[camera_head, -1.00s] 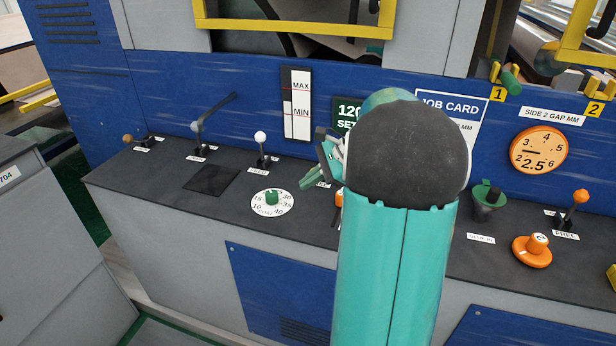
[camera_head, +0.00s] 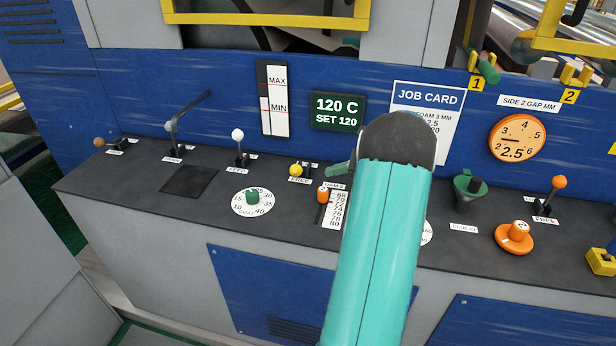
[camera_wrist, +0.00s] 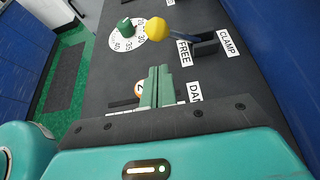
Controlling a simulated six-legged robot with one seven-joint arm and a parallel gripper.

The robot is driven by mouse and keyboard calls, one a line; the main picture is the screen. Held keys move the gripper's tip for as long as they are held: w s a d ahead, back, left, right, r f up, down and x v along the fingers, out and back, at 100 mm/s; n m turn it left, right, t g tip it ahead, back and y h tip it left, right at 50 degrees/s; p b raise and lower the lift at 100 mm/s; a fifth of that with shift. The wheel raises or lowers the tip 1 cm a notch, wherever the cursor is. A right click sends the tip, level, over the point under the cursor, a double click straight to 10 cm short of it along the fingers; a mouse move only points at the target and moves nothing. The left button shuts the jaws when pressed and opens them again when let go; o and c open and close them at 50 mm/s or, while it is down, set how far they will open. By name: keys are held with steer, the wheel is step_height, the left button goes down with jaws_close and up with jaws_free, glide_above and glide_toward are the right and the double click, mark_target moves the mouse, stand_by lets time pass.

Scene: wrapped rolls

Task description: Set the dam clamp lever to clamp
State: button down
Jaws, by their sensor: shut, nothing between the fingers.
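A lever with a yellow knob (camera_head: 295,170) stands on the dark console top, left of my arm. In the wrist view the yellow knob (camera_wrist: 158,28) leans toward the FREE label (camera_wrist: 184,52), away from the CLAMP label (camera_wrist: 229,42); the lever's dark base (camera_wrist: 205,43) sits between these labels. My gripper (camera_wrist: 155,72) is shut and empty, its green fingers short of the knob and apart from it. In the head view my gripper (camera_head: 337,170) shows just right of the knob, mostly hidden behind my arm.
An orange slider (camera_head: 323,193) with a number scale is close to my gripper. A green dial (camera_head: 252,195) and a white-knobbed lever (camera_head: 238,135) stand left. A green funnel-like holder (camera_head: 467,185) and another FREE-labelled, orange-knobbed lever (camera_head: 558,182) stand right. A blue panel rises behind.

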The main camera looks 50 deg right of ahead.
mark_target(299, 170)
steer(key=x, duration=1)
steer(key=shift+s, duration=0.1)
